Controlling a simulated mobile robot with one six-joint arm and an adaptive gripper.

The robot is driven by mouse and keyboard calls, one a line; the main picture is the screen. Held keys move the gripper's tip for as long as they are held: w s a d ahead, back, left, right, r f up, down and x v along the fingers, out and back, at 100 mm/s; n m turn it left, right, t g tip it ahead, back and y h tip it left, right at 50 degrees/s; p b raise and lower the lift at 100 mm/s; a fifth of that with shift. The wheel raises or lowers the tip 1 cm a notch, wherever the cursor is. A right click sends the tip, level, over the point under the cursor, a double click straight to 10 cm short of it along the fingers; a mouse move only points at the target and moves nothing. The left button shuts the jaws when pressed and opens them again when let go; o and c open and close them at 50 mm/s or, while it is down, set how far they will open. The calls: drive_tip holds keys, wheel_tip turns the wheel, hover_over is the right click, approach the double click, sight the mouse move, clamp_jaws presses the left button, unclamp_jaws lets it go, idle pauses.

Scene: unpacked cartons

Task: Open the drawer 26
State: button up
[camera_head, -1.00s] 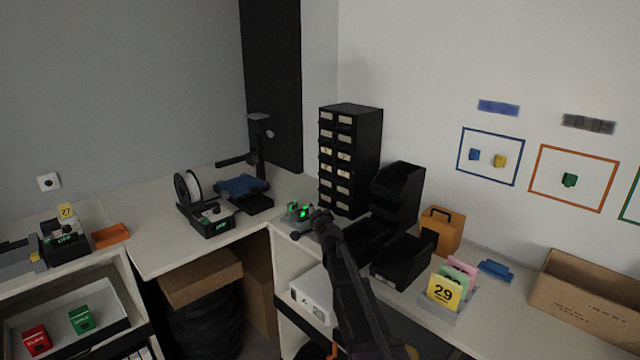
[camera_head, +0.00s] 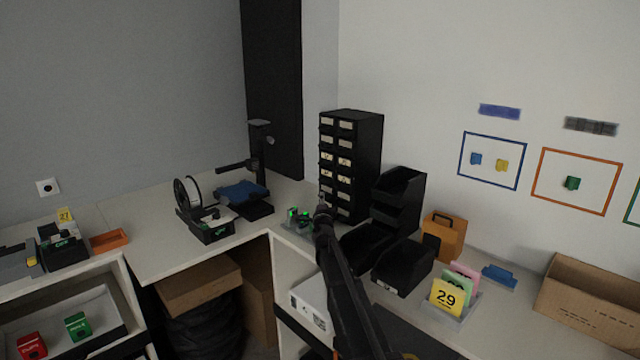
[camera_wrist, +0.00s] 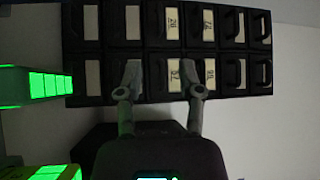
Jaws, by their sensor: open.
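The black drawer cabinet (camera_head: 361,165) stands at the back of the worktop, with two columns of small drawers. In the wrist view the cabinet (camera_wrist: 150,50) appears turned sideways. Several drawers carry number labels, including one (camera_wrist: 174,76) that may read 26, but the digits are too small to be sure. All visible drawers look shut. My gripper (camera_head: 322,207) is in front of the cabinet's lower part. In the wrist view my gripper (camera_wrist: 160,75) is open, fingers spread before the drawer fronts, with nothing between them. Contact with a handle cannot be told.
Green-lit items (camera_wrist: 42,84) lie close beside my gripper. Black stacked bins (camera_head: 398,205) stand right of the cabinet. An orange box (camera_head: 445,232), number cards (camera_head: 446,293) and a cardboard carton (camera_head: 585,300) are farther right. A printer (camera_head: 243,190) and spool (camera_head: 187,192) stand left.

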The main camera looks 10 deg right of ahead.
drive_tip(key=w, duration=0.4)
drive_tip(key=w+d+r+p, duration=0.1)
drive_tip(key=w, duration=0.4)
drive_tip(key=w+d+p, duration=0.1)
drive_tip(key=w, duration=0.3)
drive_tip(key=shift+w+r, duration=0.15)
drive_tip(key=shift+r, duration=0.25)
clamp_jaws()
